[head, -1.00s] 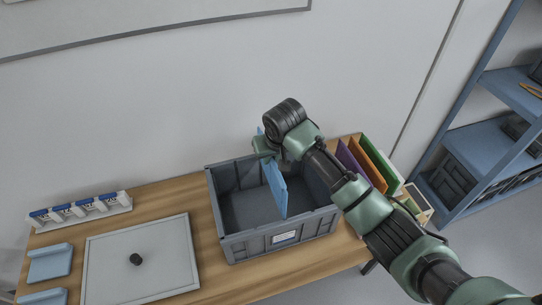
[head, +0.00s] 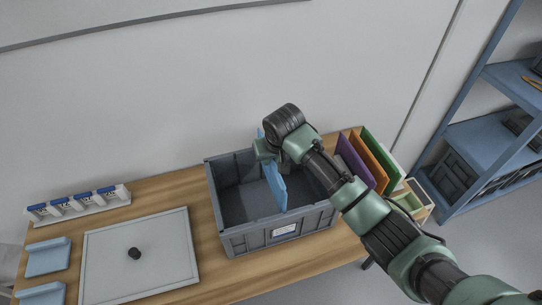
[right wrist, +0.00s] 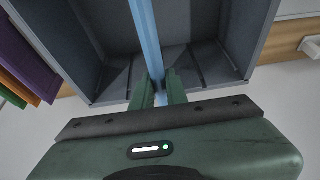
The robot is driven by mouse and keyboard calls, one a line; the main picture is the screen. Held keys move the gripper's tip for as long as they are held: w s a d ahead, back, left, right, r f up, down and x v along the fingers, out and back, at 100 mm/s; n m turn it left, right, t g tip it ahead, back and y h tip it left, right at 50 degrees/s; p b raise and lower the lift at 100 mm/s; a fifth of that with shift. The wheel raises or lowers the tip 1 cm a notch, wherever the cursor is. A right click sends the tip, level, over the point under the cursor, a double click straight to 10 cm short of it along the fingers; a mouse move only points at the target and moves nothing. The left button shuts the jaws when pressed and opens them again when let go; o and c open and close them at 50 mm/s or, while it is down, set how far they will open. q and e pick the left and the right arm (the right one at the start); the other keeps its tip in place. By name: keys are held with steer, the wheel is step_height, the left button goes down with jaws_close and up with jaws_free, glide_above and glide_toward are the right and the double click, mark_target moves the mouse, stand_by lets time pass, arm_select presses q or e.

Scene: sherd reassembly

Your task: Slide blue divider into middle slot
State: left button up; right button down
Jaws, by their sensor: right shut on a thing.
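The blue divider (head: 275,186) stands upright inside the grey crate (head: 252,240), running from its back wall toward its front. My right gripper (head: 263,152) is at the divider's back upper edge, over the crate's back wall, and is shut on it. In the right wrist view the divider (right wrist: 147,35) sits between the green fingers (right wrist: 158,88), and thin ridges (right wrist: 192,65) show on the crate wall beside it. I cannot tell whether the divider's lower edge is in the middle slot. My left gripper is not in view.
Purple (head: 353,158), orange (head: 370,160) and green (head: 383,155) dividers stand right of the crate. Blue shelves (head: 480,145) are at right.

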mark_target(271, 183)
steer(key=shift+f+b, duration=0.8)
steer(key=shift+f, duration=1.15)
steer(key=shift+f, duration=0.1)
steer(key=shift+f+b, duration=2.35)
steer(key=shift+f, duration=2)
steer(key=c, duration=1.3)
jaws_free()
steer(key=shift+r, duration=0.1)
